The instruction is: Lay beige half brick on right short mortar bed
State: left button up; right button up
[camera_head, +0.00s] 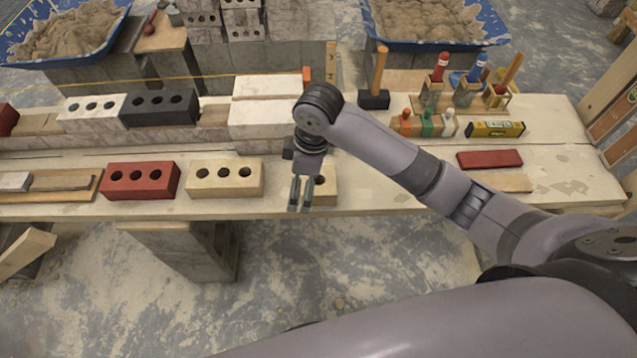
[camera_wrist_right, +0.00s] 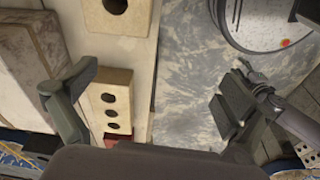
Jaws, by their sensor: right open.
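The beige half brick (camera_head: 325,190) lies on the front edge of the bench, partly hidden behind my right gripper (camera_head: 300,200). In the right wrist view the half brick (camera_wrist_right: 118,20) shows at the top with one hole. My right gripper points down just left of and in front of it in the head view, open and empty. Its two fingers (camera_wrist_right: 155,90) stand wide apart in the wrist view. What looks like the right short mortar bed (camera_head: 213,113) is a bare grey-brown gap in the back row, between the black brick (camera_head: 160,106) and white blocks (camera_head: 265,115).
A beige three-hole brick (camera_head: 226,178) and a red brick (camera_head: 141,180) lie left of the half brick. Blue mortar tubs (camera_head: 437,22) stand behind.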

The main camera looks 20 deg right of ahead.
notch_tip(320, 180, up, 5)
jog(key=n+h, duration=0.1)
jog(key=h, duration=0.1)
send_over(318, 182)
jog(key=shift+g, duration=0.4)
jog(key=f, duration=0.7)
jog(key=w+f, duration=0.1)
jog(key=f, duration=0.3)
jog(key=shift+f, duration=0.3)
jog(key=f, duration=0.5)
jog(key=shift+s+d+f, duration=0.1)
jog(key=shift+s+d, duration=0.1)
jog(key=shift+s, duration=0.05)
pick_arm(q)
jog(key=s+a+f, duration=0.2)
jog(key=s+f, duration=0.3)
jog(key=s, duration=0.4)
jog(key=shift+s+f+g, duration=0.25)
jog(key=shift+f+g, duration=0.05)
jog(key=shift+f, duration=0.1)
pick_arm(e)
jog(key=shift+c, duration=0.5)
jog(key=c, duration=1.9)
jog(key=shift+w, duration=0.1)
jog(key=shift+c, duration=0.2)
